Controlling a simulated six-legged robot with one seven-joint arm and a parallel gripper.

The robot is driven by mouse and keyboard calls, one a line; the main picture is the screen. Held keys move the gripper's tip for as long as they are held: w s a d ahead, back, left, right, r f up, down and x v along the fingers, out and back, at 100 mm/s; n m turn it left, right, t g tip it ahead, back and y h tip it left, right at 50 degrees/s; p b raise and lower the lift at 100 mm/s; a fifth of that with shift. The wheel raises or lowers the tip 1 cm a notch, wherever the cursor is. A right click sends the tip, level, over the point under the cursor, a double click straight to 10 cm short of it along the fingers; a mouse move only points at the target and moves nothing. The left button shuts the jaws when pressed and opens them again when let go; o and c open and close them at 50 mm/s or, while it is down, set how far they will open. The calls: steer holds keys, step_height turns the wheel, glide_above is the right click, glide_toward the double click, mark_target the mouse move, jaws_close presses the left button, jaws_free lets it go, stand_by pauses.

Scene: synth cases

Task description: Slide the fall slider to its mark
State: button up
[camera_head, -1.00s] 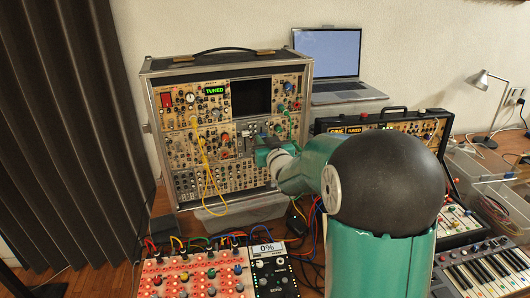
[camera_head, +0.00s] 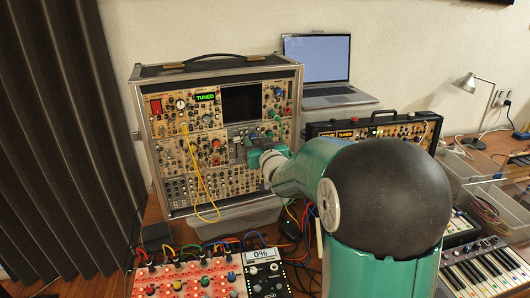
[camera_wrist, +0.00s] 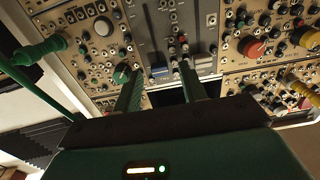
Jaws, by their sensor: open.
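In the wrist view a grey module panel (camera_wrist: 186,22) lies just beyond my gripper (camera_wrist: 160,88), whose two ridged green fingers are apart with nothing seen between them. A blue slider cap (camera_wrist: 158,70) sits on the panel just above the gap between the fingers. A second, blue-grey cap (camera_wrist: 203,60) sits right of it, close to the right fingertip. I cannot read which one is the fall slider or see its mark. In the head view my gripper (camera_head: 255,154) is at the synth case (camera_head: 292,90), its tips partly hidden. Contact with a slider cannot be told.
Knobs and jacks crowd both sides of the panel; a green knob (camera_wrist: 122,74) is beside the left finger. A green plug (camera_wrist: 40,50) stands out at the left. A yellow cable (camera_head: 205,190) hangs left of my gripper. A second case (camera_head: 372,129) stands right.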

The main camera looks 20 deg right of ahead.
steer(key=s, duration=1.2)
steer(key=shift+s+a, duration=0.35)
steer(key=shift+a, duration=0.05)
steer(key=shift+r, duration=0.1)
steer(key=s+a+f+g, duration=0.1)
steer(key=s+a+g, duration=0.3)
steer(key=s, duration=0.4)
steer(key=s+a+f+g, duration=0.1)
steer(key=s+a+g, duration=0.3)
steer(key=s, duration=0.4)
steer(key=s+a+f+g+y, duration=0.1)
steer(key=s+a+g, duration=0.3)
steer(key=s, duration=0.4)
steer(key=shift+a+f+n, duration=0.3)
steer(key=shift+a+f, duration=0.05)
steer(key=shift+f, duration=0.25)
stand_by(0.9)
